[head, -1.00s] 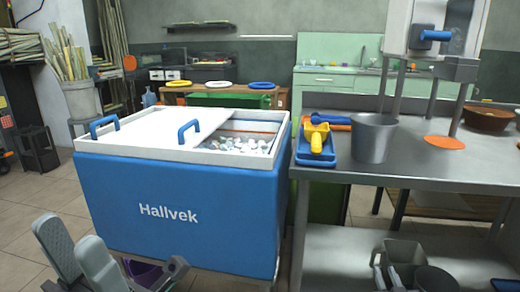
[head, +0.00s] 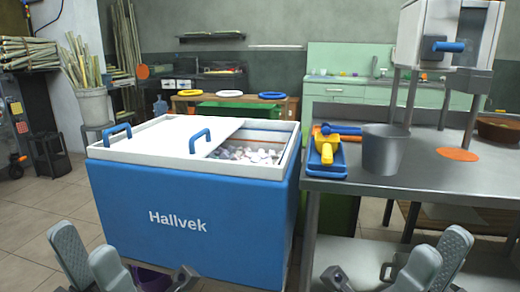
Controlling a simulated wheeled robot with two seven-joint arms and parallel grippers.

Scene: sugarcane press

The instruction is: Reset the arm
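My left gripper (head: 86,246) is at the bottom left, in front of the blue cooler chest (head: 190,225). Its two grey fingers stand apart, with nothing seen between them. My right gripper (head: 440,246) is at the bottom right, in front of the steel table (head: 430,180). Its two grey fingers are also apart and look empty. Both arms are mostly below the picture's edge.
The chest's white lid (head: 165,136) is partly slid aside, showing ice (head: 250,154). On the table are a blue tray (head: 327,160) with a yellow scoop (head: 326,146), a metal cup (head: 383,150) and a press (head: 440,40).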

